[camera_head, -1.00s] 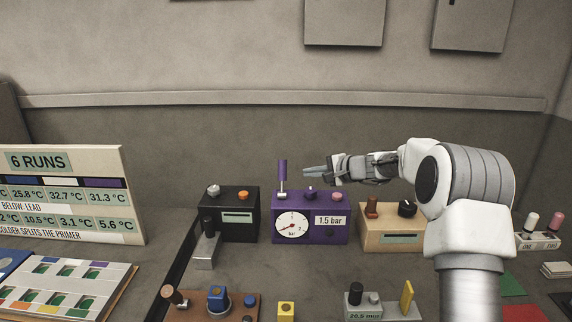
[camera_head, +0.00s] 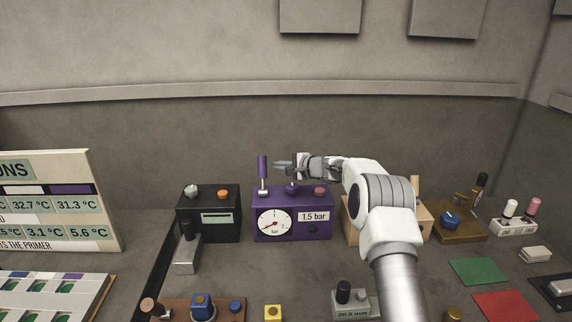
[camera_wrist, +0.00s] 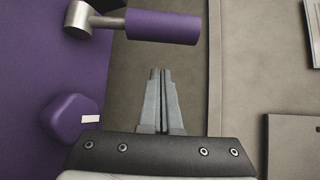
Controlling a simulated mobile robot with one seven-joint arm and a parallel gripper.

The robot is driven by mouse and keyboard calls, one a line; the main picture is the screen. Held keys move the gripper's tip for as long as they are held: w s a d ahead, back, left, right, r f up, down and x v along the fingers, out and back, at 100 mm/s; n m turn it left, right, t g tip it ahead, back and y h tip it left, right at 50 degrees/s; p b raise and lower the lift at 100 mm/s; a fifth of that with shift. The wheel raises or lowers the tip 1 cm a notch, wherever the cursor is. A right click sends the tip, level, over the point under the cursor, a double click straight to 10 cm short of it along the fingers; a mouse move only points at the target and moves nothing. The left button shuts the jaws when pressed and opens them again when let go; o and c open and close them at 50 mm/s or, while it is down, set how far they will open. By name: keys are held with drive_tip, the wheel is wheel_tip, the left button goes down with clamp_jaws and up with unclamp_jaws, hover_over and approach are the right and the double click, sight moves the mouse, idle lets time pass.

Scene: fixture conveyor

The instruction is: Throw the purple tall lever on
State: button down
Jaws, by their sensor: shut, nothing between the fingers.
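The tall lever (camera_head: 262,168) has a purple cylindrical grip on a silver stem and stands upright on top of the purple box (camera_head: 291,229), at its left end. The box has a round gauge and a "1.5 bar" label. In the wrist view the purple grip (camera_wrist: 163,27) lies across the top with its silver pivot to the left. My gripper (camera_head: 276,163) is shut and empty, just right of the lever; in the wrist view the closed fingertips (camera_wrist: 159,72) point at the grip with a small gap. A purple knob (camera_wrist: 72,119) sits beside the fingers.
A black box (camera_head: 209,217) stands left of the purple box, a wooden box (camera_head: 350,220) to its right behind my arm. A pink button (camera_head: 320,191) is on the purple box's right end. Space above the boxes is clear.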

sight(262, 173)
drive_tip(key=shift+s+a+r+p, duration=0.15)
drive_tip(key=shift+s+a+p, duration=0.15)
drive_tip(key=shift+a, duration=0.45)
drive_tip(key=shift+s+a+r+p, duration=0.15)
drive_tip(key=shift+s+a, duration=0.15)
drive_tip(key=shift+a, duration=0.45)
drive_tip(key=shift+s+f+b, duration=0.1)
drive_tip(key=shift+f+b, duration=0.15)
drive_tip(key=shift+b, duration=0.95)
